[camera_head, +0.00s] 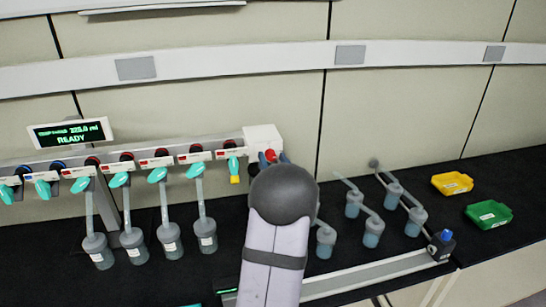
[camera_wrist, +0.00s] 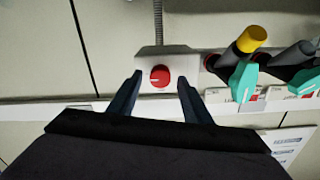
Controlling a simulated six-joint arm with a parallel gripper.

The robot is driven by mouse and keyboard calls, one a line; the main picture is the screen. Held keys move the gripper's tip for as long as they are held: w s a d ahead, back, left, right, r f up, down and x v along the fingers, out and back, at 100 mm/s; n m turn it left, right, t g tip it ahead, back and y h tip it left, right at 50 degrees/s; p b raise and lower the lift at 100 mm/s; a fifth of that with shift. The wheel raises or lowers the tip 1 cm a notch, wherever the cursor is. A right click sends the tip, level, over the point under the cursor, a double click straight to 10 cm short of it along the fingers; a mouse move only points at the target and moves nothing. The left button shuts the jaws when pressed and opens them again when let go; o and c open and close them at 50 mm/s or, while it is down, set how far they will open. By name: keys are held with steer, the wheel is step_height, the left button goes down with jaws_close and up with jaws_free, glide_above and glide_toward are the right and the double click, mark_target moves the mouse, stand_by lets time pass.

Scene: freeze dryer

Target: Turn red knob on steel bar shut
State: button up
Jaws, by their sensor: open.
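The red knob (camera_wrist: 160,76) sits on a pale box (camera_wrist: 178,62) at the end of the steel bar (camera_wrist: 75,110). A white mark shows on the knob's face. In the head view the red knob (camera_head: 270,155) is partly covered by my arm, and the box (camera_head: 262,137) is at the right end of the bar (camera_head: 135,148). My gripper (camera_wrist: 153,82) is open in the wrist view, with one finger on each side of the knob and a gap to it on both sides. In the head view its fingers (camera_head: 272,158) are mostly hidden by my arm.
Teal-handled valves (camera_head: 158,175) line the bar, several with grey flasks (camera_head: 132,237) hanging below. In the wrist view a teal valve with a yellow cap (camera_wrist: 251,39) stands right of the knob. More flasks (camera_head: 372,232), a yellow bin (camera_head: 452,183) and a green bin (camera_head: 488,214) are at right.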

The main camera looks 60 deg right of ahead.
steer(key=shift+w, duration=0.1)
steer(key=shift+c, duration=0.7)
steer(key=c, duration=0.9)
steer(key=shift+f+n+b, duration=0.1)
steer(key=shift+n+b, duration=0.2)
steer(key=shift+b, duration=0.35)
steer(key=n+b, duration=0.1)
steer(key=b, duration=0.1)
steer(key=n+b, duration=0.2)
steer(key=b, duration=0.1)
steer(key=shift+f+n+b, duration=0.2)
steer(key=shift+n+b, duration=0.1)
steer(key=shift+b, duration=0.05)
steer(key=n+b, duration=0.4)
steer(key=b, duration=0.2)
steer(key=n+b, duration=0.6)
steer(key=shift+w, duration=0.1)
steer(key=shift+r+n+b, duration=0.2)
steer(key=shift+n+b, duration=1.3)
steer(key=shift+n, duration=0.3)
